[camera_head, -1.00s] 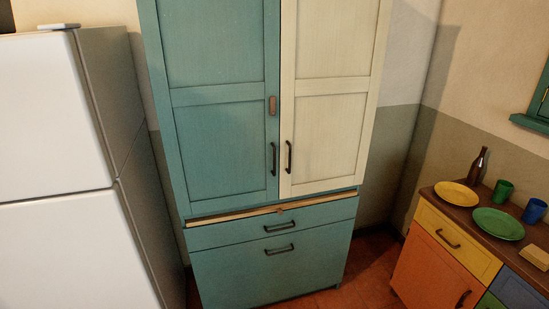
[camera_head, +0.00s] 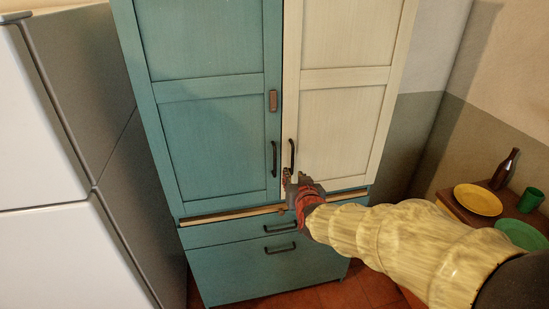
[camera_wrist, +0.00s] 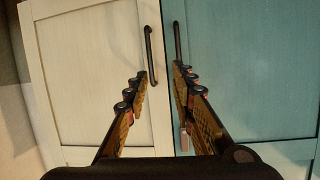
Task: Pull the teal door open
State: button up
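The teal door (camera_head: 217,130) is shut in the cabinet, left of the cream door in the head view. Its dark upright handle (camera_head: 274,158) is near its right edge. In the upside-down wrist view the teal door (camera_wrist: 255,70) is on the right, and its handle (camera_wrist: 177,42) lines up with the right fingertip. My gripper (camera_head: 288,178) is near the handles' lower ends in the head view. In the wrist view my gripper (camera_wrist: 160,73) is open, with the cream door's handle (camera_wrist: 149,52) showing between the fingertips. I see no grip on either handle.
The cream door (camera_head: 340,120) is shut beside the teal one. A brown latch (camera_head: 273,101) is on the teal door. Drawers (camera_head: 225,235) are below. A white fridge (camera_head: 40,140) stands left. A low cabinet with a yellow plate (camera_head: 478,200) is right.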

aim_at(275, 163)
jog(key=shift+w+a+f+t+h, duration=0.15)
jog(key=shift+w+a+f+t, duration=0.75)
jog(key=shift+w, duration=1.35)
jog(key=shift+w+a+f+t+h, duration=0.1)
jog(key=shift+w+a+f+t, duration=0.4)
jog(key=shift+w+a, duration=1.25)
jog(key=shift+w+a+f+t+h, duration=0.15)
jog(key=shift+w+a+f+t, duration=0.5)
jog(key=shift+w, duration=2.1)
grip_shut()
